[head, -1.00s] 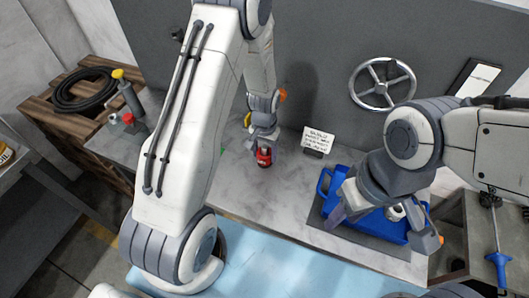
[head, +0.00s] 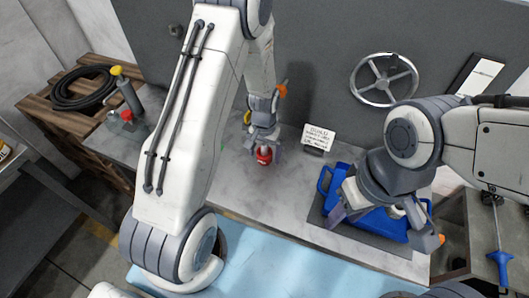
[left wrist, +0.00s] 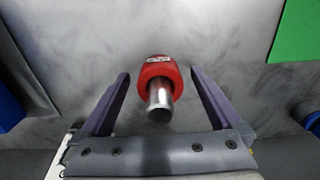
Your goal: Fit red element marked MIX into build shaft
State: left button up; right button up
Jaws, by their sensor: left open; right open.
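The red element (head: 264,156) stands on the grey worktop under my left gripper, which partly hides it. In the left wrist view the red element (left wrist: 158,72) has a bright metal pin pointing at the camera and a small white label too small to read. My left gripper (left wrist: 160,75) is open, with one finger on each side of the element and a gap on both sides. My right gripper (head: 385,228) is open over a blue tray (head: 328,186). A pale round part (head: 397,211) shows in the tray. I cannot tell which part is the build shaft.
A white sign (head: 318,137) stands between the red element and the tray. A handwheel (head: 384,80) is on the back wall. The worktop in front of the element is clear.

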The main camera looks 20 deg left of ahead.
pick_arm(q)
notch_tip(320, 180, up, 11)
jog(key=shift+f+b, duration=0.2)
jog(key=shift+b, duration=0.5)
jog(key=shift+d, duration=0.1)
jog(key=s+d+r+m, duration=0.3)
jog(key=s+d+r, duration=0.45)
jog(key=d, duration=0.25)
jog(key=s+d+r+m, duration=0.2)
jog(key=s, duration=0.6)
jog(key=s+d+r+m+h, duration=0.1)
jog(key=s+d+r+m, duration=0.1)
jog(key=s, duration=0.6)
